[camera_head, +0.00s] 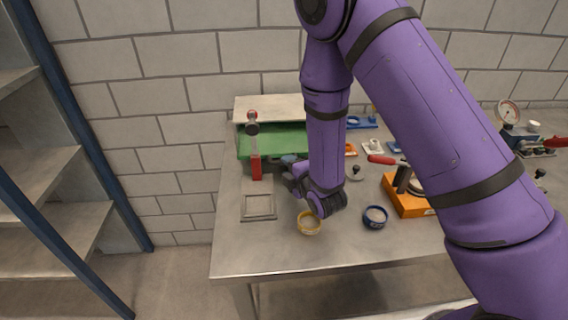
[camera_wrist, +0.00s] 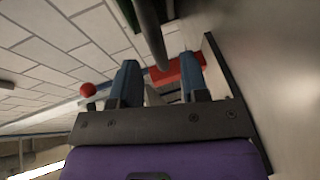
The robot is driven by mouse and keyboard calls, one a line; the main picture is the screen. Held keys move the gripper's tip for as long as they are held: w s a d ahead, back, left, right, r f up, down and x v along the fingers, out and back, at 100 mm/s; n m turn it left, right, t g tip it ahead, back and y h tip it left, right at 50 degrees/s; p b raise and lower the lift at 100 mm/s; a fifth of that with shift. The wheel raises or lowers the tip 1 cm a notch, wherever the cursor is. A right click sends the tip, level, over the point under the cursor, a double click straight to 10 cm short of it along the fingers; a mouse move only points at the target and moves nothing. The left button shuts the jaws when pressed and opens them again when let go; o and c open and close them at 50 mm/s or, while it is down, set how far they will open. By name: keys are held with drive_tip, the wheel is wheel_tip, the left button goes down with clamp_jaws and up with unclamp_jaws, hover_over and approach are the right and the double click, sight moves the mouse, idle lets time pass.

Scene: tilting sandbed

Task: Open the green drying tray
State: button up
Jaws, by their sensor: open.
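The green drying tray (camera_head: 285,144) sits at the back left of the table, under a pale flat top (camera_head: 268,106). How far it is drawn out I cannot tell. A red upright block (camera_head: 256,167) stands before its left part, below a dark rod with a red ball (camera_head: 252,114). My gripper (camera_head: 289,168) is just right of the red block, pointing left. In the wrist view my gripper (camera_wrist: 160,68) has its two blue fingers apart. The red block (camera_wrist: 180,73) and a dark bar show beyond and between them; contact cannot be told. The red ball (camera_wrist: 88,90) is left of the fingers.
A grey square frame (camera_head: 259,206) lies in front of the red block. A yellow-rimmed bowl (camera_head: 310,223) and a dark blue bowl (camera_head: 375,217) stand near the front. An orange stand (camera_head: 405,203) is to the right. The table's front left is clear.

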drive_tip(key=v, duration=0.7)
drive_tip(key=shift+r, duration=0.1)
drive_tip(key=d+r+m+g+h, duration=0.2)
drive_tip(key=d+r+m, duration=0.35)
drive_tip(key=r, duration=0.45)
drive_tip(key=d+r+m+g+h, duration=0.2)
drive_tip(key=d+r+m, duration=0.35)
drive_tip(key=r, duration=0.35)
drive_tip(key=s+d+r+m+g+h, duration=0.1)
drive_tip(key=s+d+r+m, duration=0.3)
drive_tip(key=s, duration=0.8)
drive_tip(key=s+d+r+m+g+h, duration=0.1)
drive_tip(key=s+d+r+m+g, duration=0.3)
drive_tip(key=s+r, duration=0.5)
drive_tip(key=s+d+m, duration=0.1)
drive_tip(key=s+m, duration=0.1)
drive_tip(key=s, duration=0.2)
drive_tip(key=shift+m, duration=0.4)
